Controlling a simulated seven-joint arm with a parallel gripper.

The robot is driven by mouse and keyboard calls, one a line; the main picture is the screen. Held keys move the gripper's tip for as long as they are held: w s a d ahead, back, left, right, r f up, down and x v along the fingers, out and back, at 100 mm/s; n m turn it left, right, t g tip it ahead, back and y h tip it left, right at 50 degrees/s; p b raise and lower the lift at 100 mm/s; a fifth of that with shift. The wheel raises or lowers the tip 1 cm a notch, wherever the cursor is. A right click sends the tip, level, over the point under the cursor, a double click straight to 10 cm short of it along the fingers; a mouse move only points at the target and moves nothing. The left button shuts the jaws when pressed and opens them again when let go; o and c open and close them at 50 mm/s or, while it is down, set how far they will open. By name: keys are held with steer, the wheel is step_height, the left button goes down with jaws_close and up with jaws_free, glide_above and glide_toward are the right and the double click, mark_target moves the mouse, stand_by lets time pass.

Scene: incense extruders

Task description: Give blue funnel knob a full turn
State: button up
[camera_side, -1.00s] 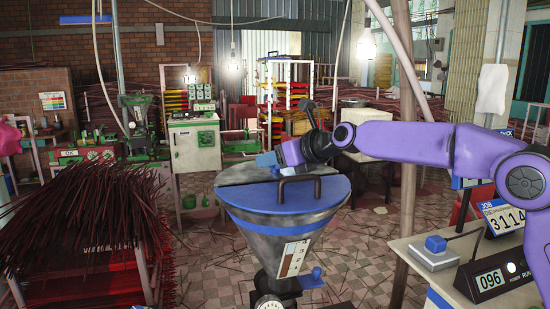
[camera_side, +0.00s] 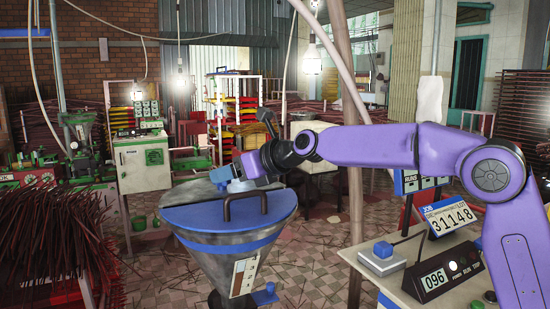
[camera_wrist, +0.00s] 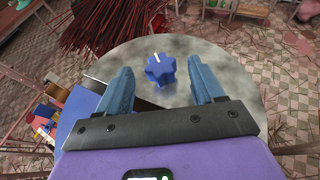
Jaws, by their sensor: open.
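The funnel (camera_side: 235,246) is a grey cone with a blue band and a blue half lid (camera_side: 205,214) carrying a dark handle. Its grey top (camera_wrist: 227,72) fills the middle of the wrist view. The blue knob (camera_wrist: 161,71), lobed with a white pointer line, sits on that grey top. The line points up and slightly left. My gripper (camera_wrist: 161,68) is open, with one blue finger on each side of the knob and a visible gap to both. In the side view my gripper (camera_side: 224,180) is low over the funnel's far edge, where I cannot make out the knob clearly.
Bundles of dark red sticks (camera_side: 50,235) lie at the left. A blue lever (camera_side: 264,293) juts from the funnel's lower side.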

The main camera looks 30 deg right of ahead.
steer(key=v, duration=1.3)
steer(key=shift+s, duration=0.15)
steer(key=shift+d+r, duration=0.1)
steer(key=shift+r, duration=0.05)
steer(key=w+d+g, duration=0.1)
steer(key=w+d+f+n+g+y, duration=0.1)
steer(key=w, duration=0.1)
steer(key=shift+w+d+f+n, duration=0.2)
steer(key=shift+w+d+n, duration=0.05)
steer(key=shift+n, duration=0.05)
steer(key=w+d+n+g+y, duration=0.2)
steer(key=n, duration=0.1)
steer(key=shift+d+r+y, duration=0.3)
steer(key=shift+d+y, duration=0.05)
steer(key=shift+y, duration=0.05)
steer(key=shift+w+d+r+n+g+y, duration=0.1)
steer(key=shift+w+r+n+g+y, duration=0.2)
steer(key=shift+n+g+y, duration=0.3)
steer(key=x, duration=1.6)
steer(key=shift+w+f, duration=0.2)
steer(key=c, duration=1)
